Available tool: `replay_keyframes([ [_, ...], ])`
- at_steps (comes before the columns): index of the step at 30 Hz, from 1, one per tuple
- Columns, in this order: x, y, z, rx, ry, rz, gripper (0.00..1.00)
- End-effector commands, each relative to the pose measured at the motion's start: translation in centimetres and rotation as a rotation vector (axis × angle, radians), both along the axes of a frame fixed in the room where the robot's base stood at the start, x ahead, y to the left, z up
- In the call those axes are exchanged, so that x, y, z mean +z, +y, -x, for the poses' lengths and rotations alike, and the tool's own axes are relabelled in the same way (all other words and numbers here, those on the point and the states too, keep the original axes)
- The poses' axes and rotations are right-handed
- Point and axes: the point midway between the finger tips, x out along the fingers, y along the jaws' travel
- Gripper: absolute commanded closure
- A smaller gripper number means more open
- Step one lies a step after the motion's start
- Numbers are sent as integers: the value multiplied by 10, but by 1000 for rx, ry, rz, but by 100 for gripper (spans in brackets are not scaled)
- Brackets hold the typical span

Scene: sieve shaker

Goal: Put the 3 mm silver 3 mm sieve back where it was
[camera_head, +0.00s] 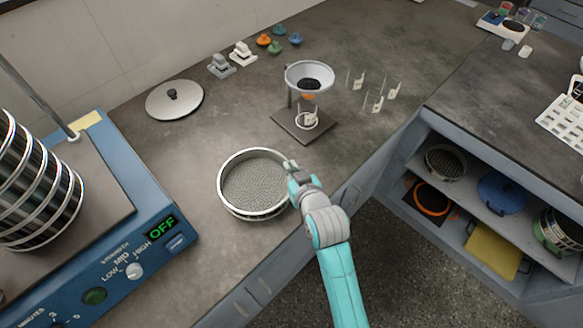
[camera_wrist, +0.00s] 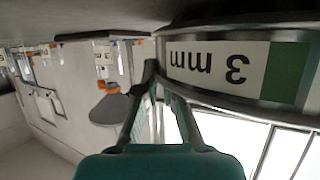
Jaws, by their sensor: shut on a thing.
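The silver 3 mm sieve (camera_head: 252,212) is a round metal ring with a grey mesh floor, in the middle of the bench in the head view. My gripper (camera_head: 292,171) is shut on its right rim. In the wrist view the sieve wall (camera_wrist: 205,58) fills the upper right, its "3 mm" label upside down beside a green patch. The gripper's fingers (camera_wrist: 158,82) meet at the wall's left end. The sieve looks level; I cannot tell whether it touches the bench.
A blue shaker (camera_head: 160,200) reading OFF, with a sieve stack (camera_head: 35,190), stands at left. A lid (camera_head: 175,99) lies behind the sieve. A funnel stand (camera_head: 304,125) is behind right. Shelves (camera_head: 475,205) at right hold another sieve (camera_head: 445,162) and pans.

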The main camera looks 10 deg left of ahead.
Motion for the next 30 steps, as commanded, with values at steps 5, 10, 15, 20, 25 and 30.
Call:
replay_keyframes([
  [5, 0, 0, 0, 0, 0, 1, 89],
  [10, 0, 0, 0, 0, 0, 1, 68],
  [15, 0, 0, 0, 0, 0, 1, 68],
  [20, 2, -3, 5, 0, 2, 1, 68],
  [25, 11, -14, 26, 0, 2, 1, 68],
  [30, 25, -28, 55, -1, 2, 0, 68],
])
